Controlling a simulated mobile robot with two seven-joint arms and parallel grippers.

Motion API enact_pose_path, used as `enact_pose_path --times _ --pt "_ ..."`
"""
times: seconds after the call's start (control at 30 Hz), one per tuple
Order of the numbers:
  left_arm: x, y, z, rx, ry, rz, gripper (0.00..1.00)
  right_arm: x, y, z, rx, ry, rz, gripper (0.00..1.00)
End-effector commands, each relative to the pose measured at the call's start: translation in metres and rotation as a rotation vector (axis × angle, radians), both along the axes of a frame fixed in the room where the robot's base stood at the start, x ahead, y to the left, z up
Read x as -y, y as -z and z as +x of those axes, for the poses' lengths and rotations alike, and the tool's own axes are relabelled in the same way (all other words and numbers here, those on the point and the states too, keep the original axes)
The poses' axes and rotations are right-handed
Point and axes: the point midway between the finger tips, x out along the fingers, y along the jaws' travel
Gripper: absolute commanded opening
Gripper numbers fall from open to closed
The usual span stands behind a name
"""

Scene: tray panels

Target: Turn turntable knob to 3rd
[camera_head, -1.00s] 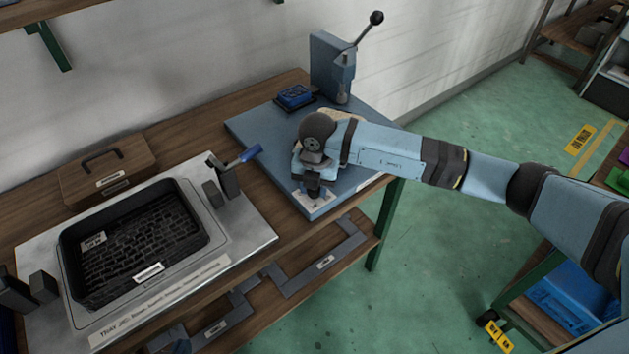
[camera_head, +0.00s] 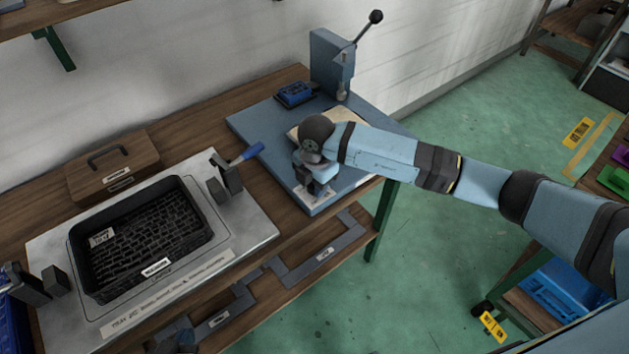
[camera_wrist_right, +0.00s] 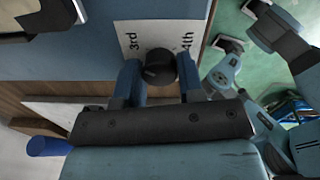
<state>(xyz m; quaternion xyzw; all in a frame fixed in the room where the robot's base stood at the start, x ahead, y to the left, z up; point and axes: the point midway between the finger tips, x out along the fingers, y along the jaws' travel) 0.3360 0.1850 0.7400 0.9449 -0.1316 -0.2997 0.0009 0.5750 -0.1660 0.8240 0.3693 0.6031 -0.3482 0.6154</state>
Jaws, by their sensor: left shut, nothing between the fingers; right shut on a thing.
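The turntable knob (camera_wrist_right: 160,68) is dark and round in the right wrist view, in front of a white label plate (camera_wrist_right: 135,35) reading "3rd" on the left and "4th" on the right. My right gripper (camera_wrist_right: 160,80) has its two blue fingers shut on the knob, one on each side. In the head view, my right gripper (camera_head: 316,184) is at the front edge of the blue base (camera_head: 262,130) and hides the knob. The knob's pointer direction is not clear.
A black tray (camera_head: 88,285) sits in a metal fixture with clamps (camera_head: 228,178) at left. A wooden box (camera_head: 100,182) stands behind it. A blue lever press (camera_head: 330,68) and a small blue bin (camera_head: 294,93) stand at the back. Green floor lies to the right.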

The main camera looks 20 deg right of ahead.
Motion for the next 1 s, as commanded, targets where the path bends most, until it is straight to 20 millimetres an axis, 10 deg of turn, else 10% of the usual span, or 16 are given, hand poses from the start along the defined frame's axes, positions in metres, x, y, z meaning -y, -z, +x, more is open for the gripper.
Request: enact_pose_path --times 0.33,0.37,0.47,1.0 --pt "-0.003 0.001 0.0 -0.001 0.005 0.008 0.0 0.0 -0.001 0.001 0.002 0.002 0.0 0.12" --pt "-0.003 0.001 -0.001 0.0 0.006 0.009 0.0 0.0 -0.001 0.001 0.002 0.002 0.0 0.42" --pt "-0.003 0.001 -0.001 0.0 0.006 0.009 0.0 0.0 -0.001 0.001 0.002 0.002 0.0 0.61" --pt "0.0 -0.002 0.0 0.0 -0.001 -0.002 0.0 0.0 -0.039 0.0 0.005 0.001 0.002 0.61"
